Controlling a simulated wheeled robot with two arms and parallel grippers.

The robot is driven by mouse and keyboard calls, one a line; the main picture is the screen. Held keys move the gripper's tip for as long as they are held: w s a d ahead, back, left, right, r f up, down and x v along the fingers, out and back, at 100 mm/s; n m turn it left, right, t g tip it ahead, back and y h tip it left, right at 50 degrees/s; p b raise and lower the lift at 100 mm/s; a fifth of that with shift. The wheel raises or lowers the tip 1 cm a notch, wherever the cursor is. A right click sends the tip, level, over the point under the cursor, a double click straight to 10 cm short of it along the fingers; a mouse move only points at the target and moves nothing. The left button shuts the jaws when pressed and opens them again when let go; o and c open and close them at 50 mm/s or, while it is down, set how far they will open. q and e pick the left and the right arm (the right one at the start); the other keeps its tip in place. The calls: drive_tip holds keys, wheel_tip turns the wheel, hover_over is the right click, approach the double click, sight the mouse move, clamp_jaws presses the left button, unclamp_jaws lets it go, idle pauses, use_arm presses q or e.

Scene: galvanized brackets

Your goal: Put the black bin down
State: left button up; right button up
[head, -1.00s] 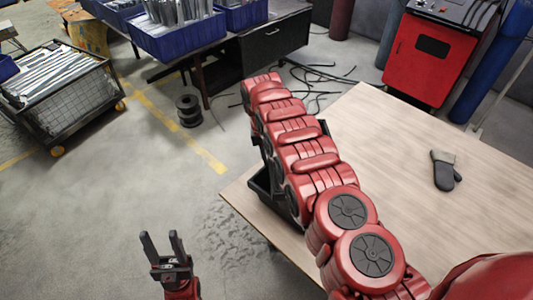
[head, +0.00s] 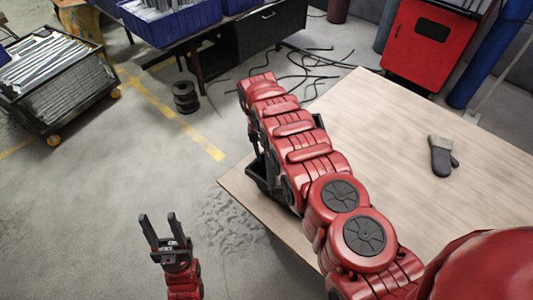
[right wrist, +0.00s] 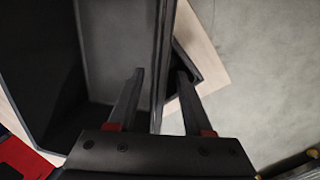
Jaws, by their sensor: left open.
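The black bin (head: 257,174) is at the near-left edge of the wooden table (head: 400,135) in the head view, largely hidden behind my right arm. Whether its base rests fully on the tabletop is hidden. In the right wrist view, the bin's dark inside (right wrist: 45,75) fills the left, and its wall (right wrist: 160,50) runs between the fingers of my right gripper (right wrist: 160,75). The fingers stand apart with a gap beside the wall, so the gripper looks open around it. My left gripper (head: 161,226) is open and empty over the floor, left of the table.
A mesh cart of metal pieces (head: 55,80), a black spool (head: 185,97), loose cables (head: 300,75) and a red cabinet (head: 425,45) stand or lie beyond on the floor.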

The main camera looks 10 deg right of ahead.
drive_tip(key=shift+s, duration=0.1)
drive_tip(key=shift+r+p, duration=0.45)
drive_tip(key=shift+r, duration=0.15)
wheel_tip(320, 180, up, 11)
drive_tip(key=w+a+b, duration=0.1)
drive_tip(key=b, duration=0.3)
drive_tip(key=shift+w+a+r+b, duration=0.15)
drive_tip(key=shift+a+r+b, duration=0.05)
drive_tip(key=shift+a+b, duration=0.15)
drive_tip(key=shift+r, duration=0.1)
